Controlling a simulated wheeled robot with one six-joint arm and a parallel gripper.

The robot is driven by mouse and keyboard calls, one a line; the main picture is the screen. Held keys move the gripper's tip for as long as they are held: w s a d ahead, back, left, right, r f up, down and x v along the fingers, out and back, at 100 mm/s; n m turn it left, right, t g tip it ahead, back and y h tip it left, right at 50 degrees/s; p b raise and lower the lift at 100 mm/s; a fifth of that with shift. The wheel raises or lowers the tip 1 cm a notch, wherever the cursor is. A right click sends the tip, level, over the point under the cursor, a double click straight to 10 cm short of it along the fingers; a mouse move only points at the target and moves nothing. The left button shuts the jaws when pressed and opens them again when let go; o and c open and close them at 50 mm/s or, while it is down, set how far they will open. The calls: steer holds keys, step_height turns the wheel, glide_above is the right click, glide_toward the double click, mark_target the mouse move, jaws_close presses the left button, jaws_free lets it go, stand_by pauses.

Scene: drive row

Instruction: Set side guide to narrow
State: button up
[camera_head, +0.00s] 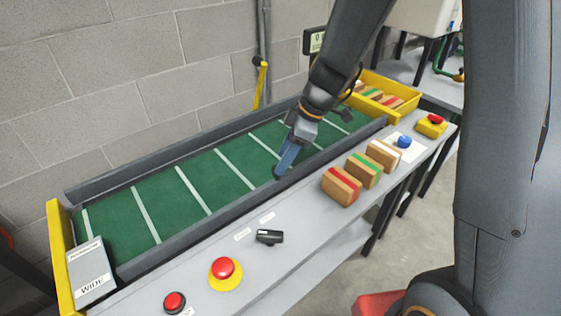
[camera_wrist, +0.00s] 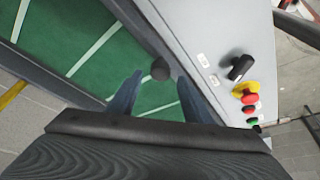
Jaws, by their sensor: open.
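The near side guide (camera_head: 195,228) is a long dark rail along the front edge of the green conveyor belt (camera_head: 150,200). A dark round knob (camera_wrist: 160,70) shows by this rail in the wrist view, in the gap between my fingertips. My gripper (camera_head: 281,172) is open, with blue fingers pointing down near the rail; in the wrist view my gripper (camera_wrist: 158,80) appears empty, and I cannot tell whether it touches the knob. In the head view the knob is hidden or too small to make out. A grey sign (camera_head: 91,272) at the belt's left end reads "WIDE".
A black selector switch (camera_head: 269,237) and a red button on a yellow base (camera_head: 225,272) sit on the grey front ledge (camera_head: 310,225). Several striped wooden blocks (camera_head: 341,186) stand right of my gripper. A yellow tray (camera_head: 405,103) holds more blocks at the far end.

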steer(key=shift+x, duration=1.4)
